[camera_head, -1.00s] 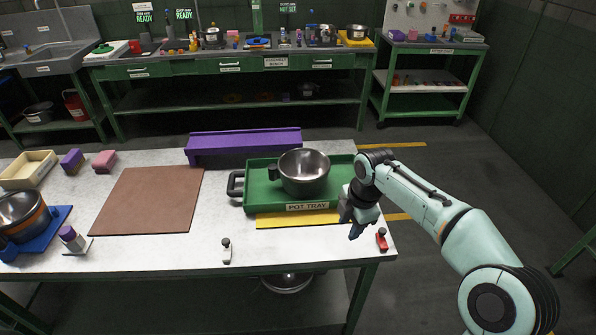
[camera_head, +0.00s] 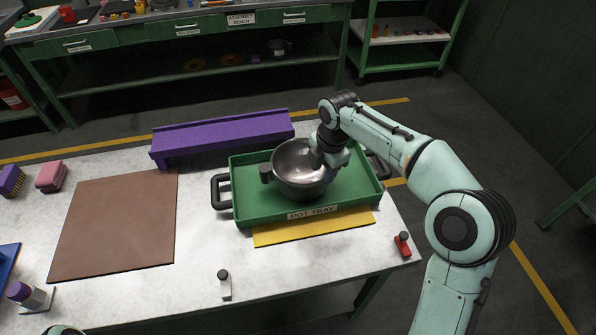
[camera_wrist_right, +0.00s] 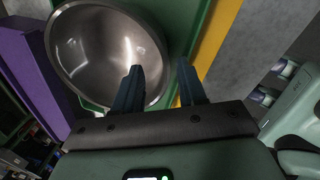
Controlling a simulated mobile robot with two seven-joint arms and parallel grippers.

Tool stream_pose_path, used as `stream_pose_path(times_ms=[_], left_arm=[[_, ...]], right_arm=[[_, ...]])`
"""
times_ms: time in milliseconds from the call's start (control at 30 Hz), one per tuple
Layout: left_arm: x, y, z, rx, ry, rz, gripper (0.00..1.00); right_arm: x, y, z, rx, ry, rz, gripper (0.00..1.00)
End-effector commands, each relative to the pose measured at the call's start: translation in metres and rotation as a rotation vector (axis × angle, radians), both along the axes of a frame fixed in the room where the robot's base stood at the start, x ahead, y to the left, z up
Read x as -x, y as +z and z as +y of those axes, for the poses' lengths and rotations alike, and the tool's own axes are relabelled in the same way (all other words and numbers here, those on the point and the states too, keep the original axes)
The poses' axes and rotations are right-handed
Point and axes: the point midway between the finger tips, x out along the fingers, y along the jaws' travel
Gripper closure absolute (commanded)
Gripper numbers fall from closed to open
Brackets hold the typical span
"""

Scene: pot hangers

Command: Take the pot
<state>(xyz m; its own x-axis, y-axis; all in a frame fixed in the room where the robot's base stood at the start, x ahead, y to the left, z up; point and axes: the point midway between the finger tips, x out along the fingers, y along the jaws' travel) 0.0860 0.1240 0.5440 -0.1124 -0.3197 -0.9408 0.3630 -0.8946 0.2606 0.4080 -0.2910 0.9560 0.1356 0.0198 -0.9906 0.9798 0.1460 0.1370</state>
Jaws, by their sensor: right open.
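A shiny steel pot (camera_head: 292,178) with a dark side handle stands upright in the green pot tray (camera_head: 250,213). My right gripper (camera_head: 324,163) is over the pot's right side. In the right wrist view, my right gripper (camera_wrist_right: 160,68) is open, with one finger over the inside of the pot (camera_wrist_right: 95,50) and the other outside its rim. The rim lies between the fingers in this view. I cannot tell how far down the fingers reach. My left gripper is not in view.
A purple rail (camera_head: 220,137) stands behind the tray, and a yellow strip (camera_head: 312,228) lies in front. A brown mat (camera_head: 118,225) lies to the left. A small red clamp-like object (camera_head: 402,244) sits at the right table edge. The table front is mostly clear.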

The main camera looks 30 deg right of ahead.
Motion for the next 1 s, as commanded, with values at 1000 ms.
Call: stream_pose_path(times_ms=[1000], left_arm=[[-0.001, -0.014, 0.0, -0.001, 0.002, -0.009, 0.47]], right_arm=[[-0.005, -0.089, 0.009, 0.0, 0.0, -0.001, 0.66]])
